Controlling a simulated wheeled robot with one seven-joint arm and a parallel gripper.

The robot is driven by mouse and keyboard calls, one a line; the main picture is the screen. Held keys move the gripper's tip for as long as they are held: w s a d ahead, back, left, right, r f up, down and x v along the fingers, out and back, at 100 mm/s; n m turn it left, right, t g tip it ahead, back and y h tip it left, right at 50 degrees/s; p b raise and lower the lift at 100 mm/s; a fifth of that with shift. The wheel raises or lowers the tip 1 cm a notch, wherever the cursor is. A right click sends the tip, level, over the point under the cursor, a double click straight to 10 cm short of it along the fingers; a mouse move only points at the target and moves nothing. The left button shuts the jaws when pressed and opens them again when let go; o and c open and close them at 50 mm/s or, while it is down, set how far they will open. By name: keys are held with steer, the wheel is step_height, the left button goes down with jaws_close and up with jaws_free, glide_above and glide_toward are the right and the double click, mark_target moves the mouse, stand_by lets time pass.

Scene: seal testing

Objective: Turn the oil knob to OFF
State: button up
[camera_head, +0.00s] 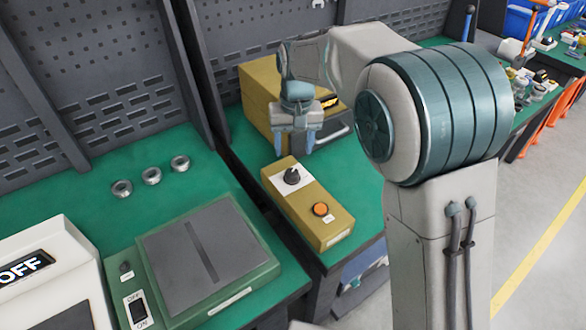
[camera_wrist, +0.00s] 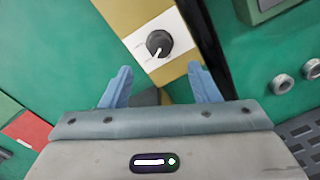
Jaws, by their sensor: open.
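The oil knob (camera_head: 291,176) is a black round dial on a white plate at the far end of a long yellow control box. In the wrist view the knob (camera_wrist: 159,43) has a white pointer line that points down and slightly left. The plate's lettering is too small to read. My gripper (camera_head: 294,148) is above and beyond the box's far end, apart from the knob. In the wrist view my gripper (camera_wrist: 160,82) is open, its two blue fingers spread with nothing held, and the knob shows beyond and between the fingertips.
An orange button (camera_head: 320,209) sits on the same box. A larger yellow unit (camera_head: 258,88) stands behind my gripper. A green device with a grey plate (camera_head: 200,255) and several metal rings (camera_head: 151,176) are on the left bench.

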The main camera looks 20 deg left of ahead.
mark_target(292, 172)
step_height(292, 172, down, 8)
steer(key=shift+s+a+f, duration=0.1)
steer(key=shift+a+f, duration=0.05)
stand_by(0.3)
steer(key=c, duration=1)
